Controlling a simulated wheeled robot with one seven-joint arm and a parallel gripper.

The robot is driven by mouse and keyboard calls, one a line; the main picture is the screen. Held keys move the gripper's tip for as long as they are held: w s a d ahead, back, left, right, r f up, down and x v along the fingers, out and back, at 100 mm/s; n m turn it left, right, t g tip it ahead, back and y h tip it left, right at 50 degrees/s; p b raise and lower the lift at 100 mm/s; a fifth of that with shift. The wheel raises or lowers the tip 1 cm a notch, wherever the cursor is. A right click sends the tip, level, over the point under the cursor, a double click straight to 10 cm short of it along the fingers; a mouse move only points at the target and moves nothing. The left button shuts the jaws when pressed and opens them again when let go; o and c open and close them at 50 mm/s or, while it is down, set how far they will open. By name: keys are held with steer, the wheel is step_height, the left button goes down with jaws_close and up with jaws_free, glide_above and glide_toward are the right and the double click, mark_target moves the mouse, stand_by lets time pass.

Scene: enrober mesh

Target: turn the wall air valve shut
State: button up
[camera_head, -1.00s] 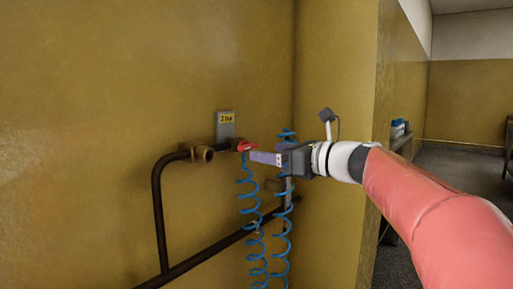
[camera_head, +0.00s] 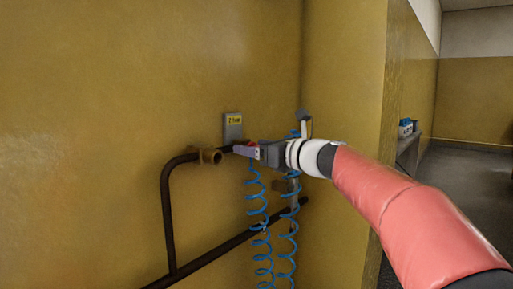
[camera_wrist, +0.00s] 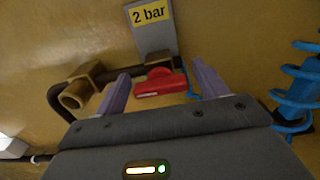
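The wall air valve has a red handle (camera_wrist: 160,84), seen in the wrist view just below a grey plate with a yellow "2 bar" label (camera_wrist: 150,15). My gripper (camera_wrist: 157,90) is open, with its two purple fingers on either side of the red handle and gaps left between. Contact with the handle does not show. In the head view my gripper (camera_head: 247,151) is at the wall in front of the valve and hides most of it; only a bit of the red handle (camera_head: 252,143) shows above the fingers.
A brass fitting (camera_head: 210,156) sits left of the valve on a dark pipe (camera_head: 168,210) that runs down the wall. Blue coiled hoses (camera_head: 262,230) hang below my gripper. A wall corner stands close on the right. The yellow wall at left is clear.

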steer(key=c, duration=0.8)
steer(key=shift+f+n+b, duration=0.1)
steer(key=shift+n+b, duration=0.2)
steer(key=shift+n, duration=0.1)
steer(key=n+b, duration=0.2)
steer(key=n, duration=0.1)
steer(key=shift+s+f+n, duration=0.1)
steer(key=shift+n, duration=0.3)
steer(key=n+b, duration=0.3)
steer(key=n, duration=0.1)
steer(key=shift+a+n, duration=0.1)
steer(key=shift+n, duration=0.2)
steer(key=n+b, duration=0.2)
steer(key=n, duration=0.2)
steer(key=shift+f+b, duration=0.1)
steer(key=shift+b, duration=0.3)
steer(key=n+b, duration=0.2)
steer(key=n, duration=0.2)
steer(key=shift+s+n, duration=0.1)
steer(key=shift+n, duration=0.2)
